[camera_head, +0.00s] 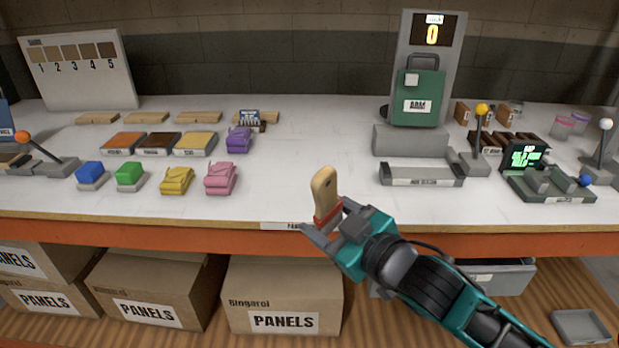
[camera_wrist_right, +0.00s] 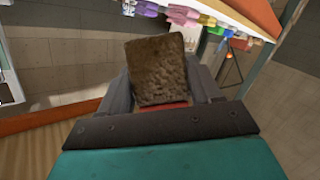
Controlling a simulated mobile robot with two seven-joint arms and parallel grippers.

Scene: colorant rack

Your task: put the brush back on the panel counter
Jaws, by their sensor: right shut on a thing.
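The brush has a pale wooden handle (camera_head: 325,187) with a red band, seen in the head view. Its dark brown bristle block (camera_wrist_right: 159,69) fills the middle of the right wrist view. My right gripper (camera_head: 326,223) is shut on the brush around the red band. It holds the brush with the handle up, in front of the counter's front edge. The panel counter (camera_head: 290,175) is a white worktop with an orange front. A label partly reading "PAN" (camera_head: 282,226) is on its front edge, just left of the gripper. My left gripper is not in view.
Coloured blocks (camera_head: 177,181) and colour trays (camera_head: 160,143) stand on the counter's left. A grey machine (camera_head: 420,142) and levers stand on the right. The counter's middle is clear. Boxes marked PANELS (camera_head: 284,296) sit below.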

